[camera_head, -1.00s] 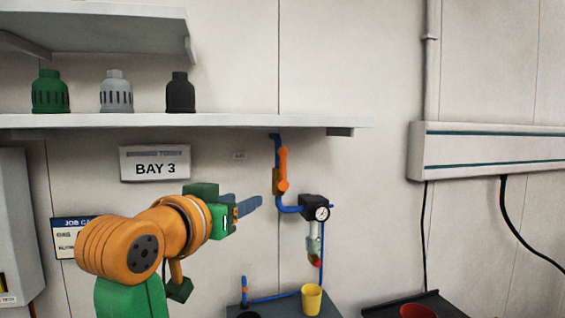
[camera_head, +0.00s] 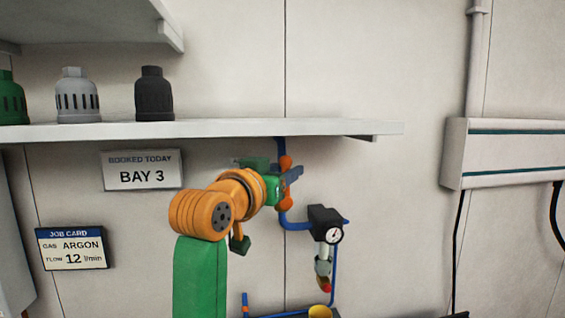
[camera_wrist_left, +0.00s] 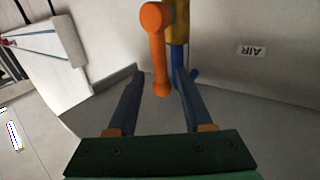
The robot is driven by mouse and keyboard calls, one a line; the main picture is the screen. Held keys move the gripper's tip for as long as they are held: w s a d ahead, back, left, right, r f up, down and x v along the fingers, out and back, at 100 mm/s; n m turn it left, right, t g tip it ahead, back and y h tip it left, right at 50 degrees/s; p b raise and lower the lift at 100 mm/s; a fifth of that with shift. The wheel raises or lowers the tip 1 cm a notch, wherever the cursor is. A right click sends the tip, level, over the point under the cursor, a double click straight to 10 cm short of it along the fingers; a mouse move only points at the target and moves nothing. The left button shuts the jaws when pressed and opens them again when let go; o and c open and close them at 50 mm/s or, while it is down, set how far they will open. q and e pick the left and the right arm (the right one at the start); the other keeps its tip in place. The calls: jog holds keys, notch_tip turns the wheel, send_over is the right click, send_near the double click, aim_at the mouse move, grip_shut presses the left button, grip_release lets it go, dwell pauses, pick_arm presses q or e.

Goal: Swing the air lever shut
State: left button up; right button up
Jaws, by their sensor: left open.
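The orange air lever (camera_head: 286,203) is on the blue pipe under the shelf, partly hidden by my left gripper (camera_head: 294,174). In the left wrist view the lever (camera_wrist_left: 157,50) hangs from its round hub beside the yellow valve body (camera_wrist_left: 179,28). My left gripper (camera_wrist_left: 159,76) is open there, its two blue fingers on either side of the lever's lower end. Gaps show on both sides, and I see no contact. An AIR label (camera_wrist_left: 252,51) is on the wall to the right. My right gripper is not in view.
The shelf (camera_head: 230,131) runs just above my left gripper. A black regulator with a gauge (camera_head: 335,235) is on the pipe to the lower right. A yellow cup (camera_head: 320,312) shows at the bottom edge.

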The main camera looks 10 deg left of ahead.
pick_arm(q)
jog(key=shift+w+f, duration=0.2)
jog(key=shift+w, duration=0.3)
jog(key=shift+c, duration=1)
grip_shut()
jog(key=shift+s+a+r, duration=0.1)
jog(key=shift+s+r, duration=0.1)
